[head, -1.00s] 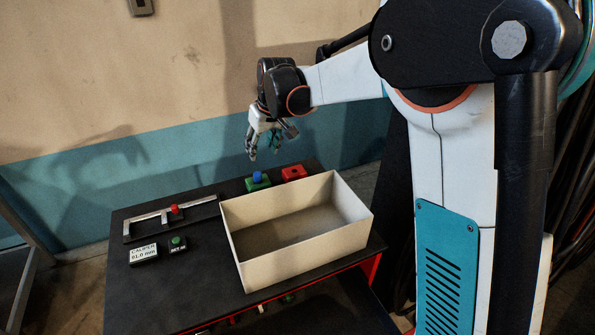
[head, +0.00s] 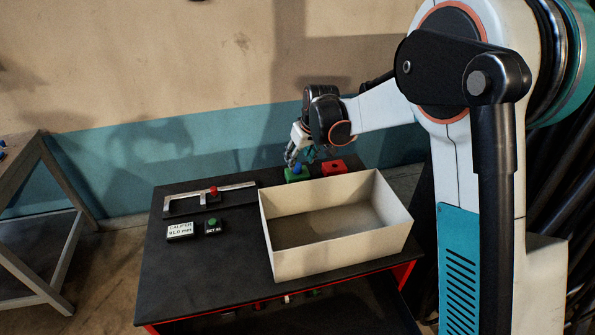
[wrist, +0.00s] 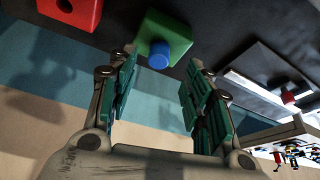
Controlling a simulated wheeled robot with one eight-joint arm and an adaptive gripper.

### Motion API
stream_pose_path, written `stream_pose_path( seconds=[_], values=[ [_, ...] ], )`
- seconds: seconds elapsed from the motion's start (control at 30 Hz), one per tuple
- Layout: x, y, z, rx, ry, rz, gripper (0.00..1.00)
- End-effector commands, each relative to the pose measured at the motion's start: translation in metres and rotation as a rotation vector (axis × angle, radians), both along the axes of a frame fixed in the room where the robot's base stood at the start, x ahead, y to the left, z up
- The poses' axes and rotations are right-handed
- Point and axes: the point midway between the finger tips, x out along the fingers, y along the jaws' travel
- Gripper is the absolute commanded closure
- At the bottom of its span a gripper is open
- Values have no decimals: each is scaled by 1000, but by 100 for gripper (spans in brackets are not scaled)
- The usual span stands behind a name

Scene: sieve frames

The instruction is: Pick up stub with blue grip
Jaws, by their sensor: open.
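The stub's blue grip (head: 298,167) stands up from a green block (head: 294,178) at the back of the black table. My gripper (head: 293,160) is right above the block, pointing down, and partly hides the blue grip. In the wrist view my gripper (wrist: 161,64) is open, with teal-padded fingers apart. The blue grip (wrist: 159,55) shows in the gap near the fingertips, with the green block (wrist: 170,28) behind it. The fingers hold nothing. I cannot tell whether either fingertip touches the grip.
A red block (head: 335,168) with a dark hole sits just right of the green block. A large open cream box (head: 340,248) stands in front of both. A caliper (head: 190,206), a readout (head: 180,231) and a green-button box (head: 213,225) lie to the left.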

Motion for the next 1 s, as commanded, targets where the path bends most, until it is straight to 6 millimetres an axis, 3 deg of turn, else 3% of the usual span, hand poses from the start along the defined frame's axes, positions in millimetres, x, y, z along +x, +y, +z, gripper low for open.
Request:
stream_pose_path(
  seconds=[0.3, 0.57, 0.6, 0.8, 1.0],
  values=[
    [14, 5, -37, 0, 0, 0, 54],
    [15, 5, -41, 0, 0, 0, 54],
    [15, 5, -41, 0, 0, 0, 56],
    [15, 5, -41, 0, 0, 0, 100],
    [15, 5, -40, 0, 0, 0, 100]
  ],
)
